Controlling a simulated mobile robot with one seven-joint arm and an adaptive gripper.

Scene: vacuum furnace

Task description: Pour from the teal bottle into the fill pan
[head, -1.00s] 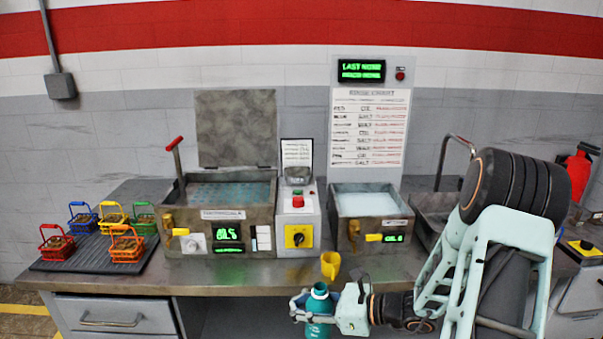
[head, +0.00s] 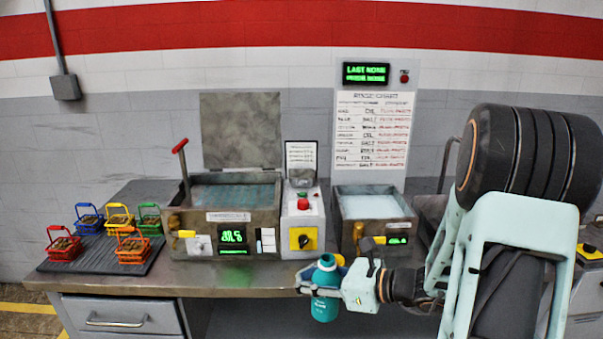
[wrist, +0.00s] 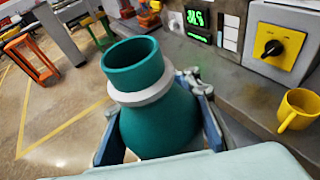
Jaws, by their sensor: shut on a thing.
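The teal bottle (head: 327,272) has an open mouth and a pale neck ring. It is held roughly upright, slightly tilted, in front of the bench edge. My gripper (head: 323,290) is shut around its body. In the wrist view the bottle (wrist: 155,115) sits between my gripper's fingers (wrist: 163,128), its mouth facing up and toward the left. A small metal pan (head: 301,178) sits on top of the control box between the two tanks. I cannot tell for certain that it is the fill pan. No liquid is seen leaving the bottle.
A yellow mug (wrist: 296,108) stands near the bench edge, mostly hidden behind the bottle in the head view. Two open tanks (head: 225,222) (head: 375,231) flank the control box (head: 301,222). Several coloured baskets stand on a dark mat (head: 95,260) at left.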

